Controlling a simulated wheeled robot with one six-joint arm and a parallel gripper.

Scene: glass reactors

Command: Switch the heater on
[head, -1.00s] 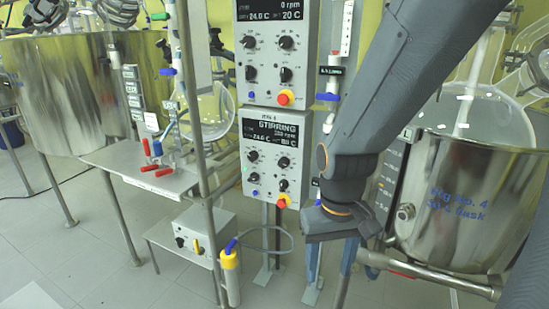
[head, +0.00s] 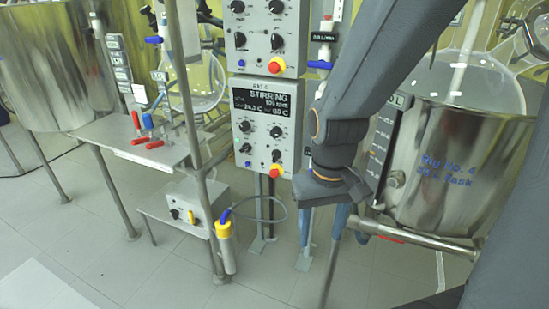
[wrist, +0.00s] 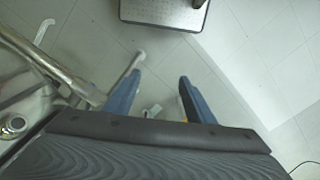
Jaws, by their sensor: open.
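A white control box (head: 265,125) marked "STIRRING" hangs on the frame in the head view. Its lit display (head: 264,107) shows an rpm figure and two temperatures. Below are several black knobs, a blue button and a red-and-yellow button (head: 277,170). A smaller box (head: 196,204) with a black knob and a yellow switch (head: 194,218) stands on the low shelf. I cannot tell which control belongs to the heater. My gripper (head: 322,232) points down, to the right of and below the control box, touching neither box. Its blue fingers are apart and empty in the wrist view (wrist: 160,78).
Another control box (head: 266,30) hangs above. A steel vessel (head: 458,165) stands at right, with a pipe (head: 415,238) low in front. A yellow-and-blue probe (head: 225,245) hangs on the frame post. Red-handled clamps lie on the table (head: 115,148). The front floor is clear.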

